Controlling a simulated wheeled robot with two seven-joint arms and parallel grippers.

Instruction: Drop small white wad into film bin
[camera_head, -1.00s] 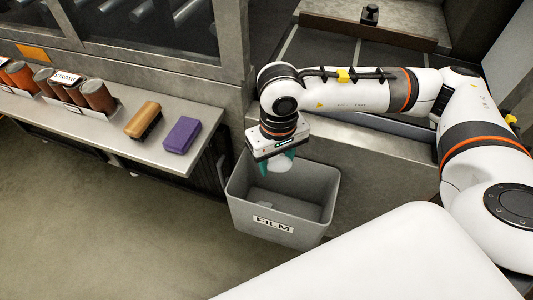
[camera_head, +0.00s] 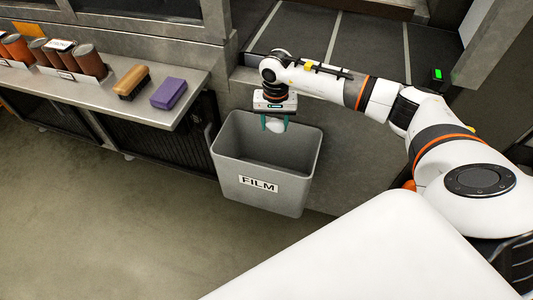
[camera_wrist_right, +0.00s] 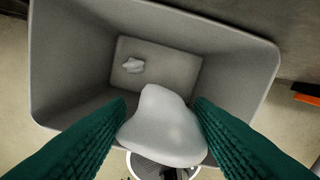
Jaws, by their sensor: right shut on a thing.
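The small white wad (camera_head: 274,126) is held between the green fingers of my right gripper (camera_head: 275,124), over the opening of the film bin. In the right wrist view the wad (camera_wrist_right: 163,128) sits between both fingertips of the gripper (camera_wrist_right: 163,125). The grey film bin (camera_head: 290,186) stands on the floor with a FILM label on its front. Its inside shows below the wad in the right wrist view (camera_wrist_right: 75,60), with another small pale wad (camera_wrist_right: 133,65) on its bottom. My left gripper is not in view.
A metal bench left of the bin holds a purple block (camera_head: 169,93), a wooden-backed brush (camera_head: 131,81) and several brown cans (camera_head: 90,61). A grey ledge stands behind the bin. The floor in front is clear.

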